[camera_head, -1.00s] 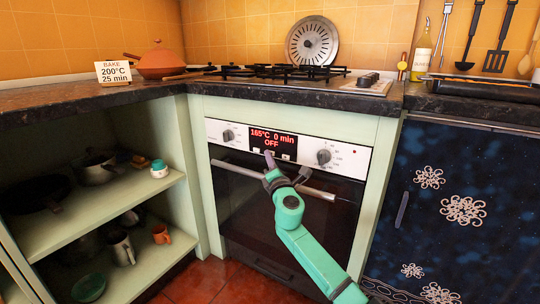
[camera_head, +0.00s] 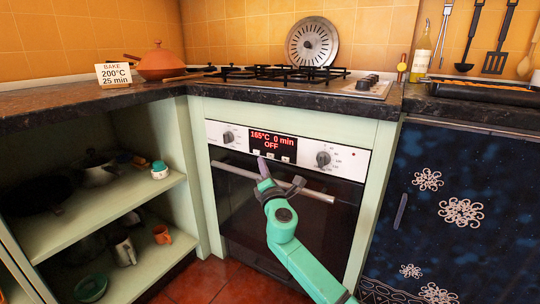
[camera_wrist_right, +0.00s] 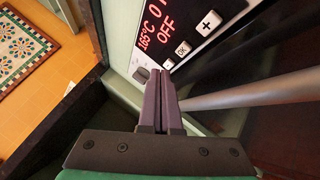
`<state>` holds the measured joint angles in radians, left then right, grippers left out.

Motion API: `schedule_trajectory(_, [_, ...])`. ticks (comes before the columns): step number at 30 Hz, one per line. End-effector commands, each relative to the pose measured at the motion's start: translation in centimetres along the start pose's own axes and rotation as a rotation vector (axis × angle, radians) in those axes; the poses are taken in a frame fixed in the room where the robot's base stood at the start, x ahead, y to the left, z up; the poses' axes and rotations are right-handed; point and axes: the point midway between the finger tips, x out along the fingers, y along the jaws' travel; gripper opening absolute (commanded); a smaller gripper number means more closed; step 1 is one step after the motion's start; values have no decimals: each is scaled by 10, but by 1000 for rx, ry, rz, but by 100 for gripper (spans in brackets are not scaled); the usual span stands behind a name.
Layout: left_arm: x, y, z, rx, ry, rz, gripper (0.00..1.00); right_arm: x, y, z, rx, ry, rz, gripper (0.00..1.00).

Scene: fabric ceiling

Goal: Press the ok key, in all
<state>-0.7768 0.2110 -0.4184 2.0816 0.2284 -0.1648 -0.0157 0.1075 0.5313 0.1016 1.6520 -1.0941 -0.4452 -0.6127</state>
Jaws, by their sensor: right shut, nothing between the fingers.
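The oven's control panel (camera_head: 216,132) has a lit display (camera_head: 273,143) reading 165°C 0 min OFF. The ok key (camera_wrist_right: 183,48) is a small white key below the display in the right wrist view. A plus key (camera_wrist_right: 209,23) is on one side of it and another small key (camera_wrist_right: 168,64) on the other. My right gripper (camera_head: 262,161) is shut and empty, its fingertips just below the panel in the head view. In the wrist view its fingertips (camera_wrist_right: 160,75) are near the small key, apart from the ok key. My left gripper is not in view.
Knobs (camera_head: 229,136) (camera_head: 323,158) flank the display. The oven's handle bar (camera_head: 310,190) runs below the panel, close to my right gripper. A card (camera_head: 114,74) on the counter reads BAKE 200°C 25 min. Open shelves (camera_head: 125,204) stand at left.

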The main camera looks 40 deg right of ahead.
Motion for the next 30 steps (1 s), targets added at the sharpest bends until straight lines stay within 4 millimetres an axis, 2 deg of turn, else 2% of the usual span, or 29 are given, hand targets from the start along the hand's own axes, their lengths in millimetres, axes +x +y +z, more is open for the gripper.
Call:
schedule_trajectory(9, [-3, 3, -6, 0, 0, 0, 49, -18, 14, -13, 1, 1, 1, 0])
schedule_trajectory(30, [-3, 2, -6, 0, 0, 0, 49, -18, 14, -13, 0, 0, 1, 0])
